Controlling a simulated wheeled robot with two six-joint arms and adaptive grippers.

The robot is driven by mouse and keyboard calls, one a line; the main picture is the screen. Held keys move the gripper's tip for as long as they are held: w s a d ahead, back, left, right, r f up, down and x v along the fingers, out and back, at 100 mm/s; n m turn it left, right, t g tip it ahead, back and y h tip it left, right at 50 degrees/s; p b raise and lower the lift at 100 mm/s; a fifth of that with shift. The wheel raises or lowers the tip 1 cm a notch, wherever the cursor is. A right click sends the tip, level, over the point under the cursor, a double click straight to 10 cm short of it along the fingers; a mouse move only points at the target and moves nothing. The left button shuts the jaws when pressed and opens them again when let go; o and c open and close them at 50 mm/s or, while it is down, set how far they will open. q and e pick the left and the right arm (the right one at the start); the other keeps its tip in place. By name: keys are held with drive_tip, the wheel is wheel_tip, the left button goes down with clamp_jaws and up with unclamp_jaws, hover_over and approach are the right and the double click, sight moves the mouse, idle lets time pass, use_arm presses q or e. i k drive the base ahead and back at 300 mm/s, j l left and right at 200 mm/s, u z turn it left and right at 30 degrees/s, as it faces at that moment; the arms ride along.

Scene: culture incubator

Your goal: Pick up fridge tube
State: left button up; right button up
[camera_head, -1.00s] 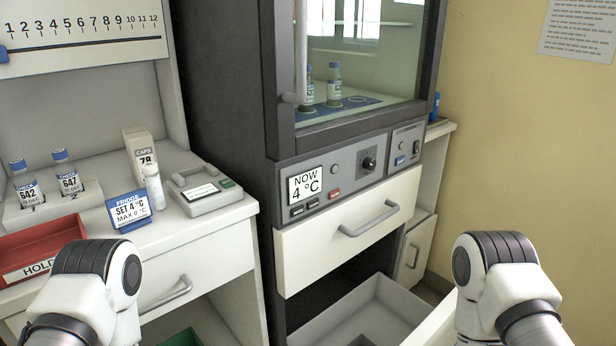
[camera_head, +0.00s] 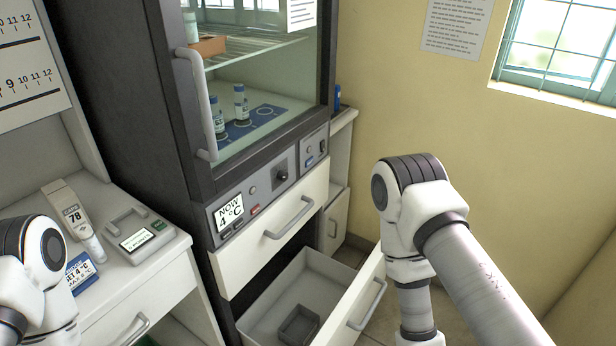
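Two tubes with blue caps stand upright on a blue mat (camera_head: 265,112) inside the glass-fronted fridge, the left tube (camera_head: 217,118) and the right tube (camera_head: 240,104). The fridge glass door (camera_head: 262,80) looks shut, with a long vertical handle (camera_head: 197,100) at its left. The panel below has a display (camera_head: 229,211) reading NOW 4 °C. My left arm shows at the lower left edge and my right arm at the right, in front of the open drawer. Neither gripper is in the picture.
An open lower drawer (camera_head: 355,300) juts out below the fridge and holds a small grey bin (camera_head: 298,325). A closed drawer (camera_head: 270,232) is above it.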

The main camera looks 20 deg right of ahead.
sight(85, 232)
drive_tip(key=z, duration=0.95)
drive_tip(key=u, duration=0.45)
drive_tip(key=l+u, duration=0.1)
drive_tip(key=u, duration=0.35)
drive_tip(key=k+u, duration=0.1)
drive_tip(key=u, duration=0.8)
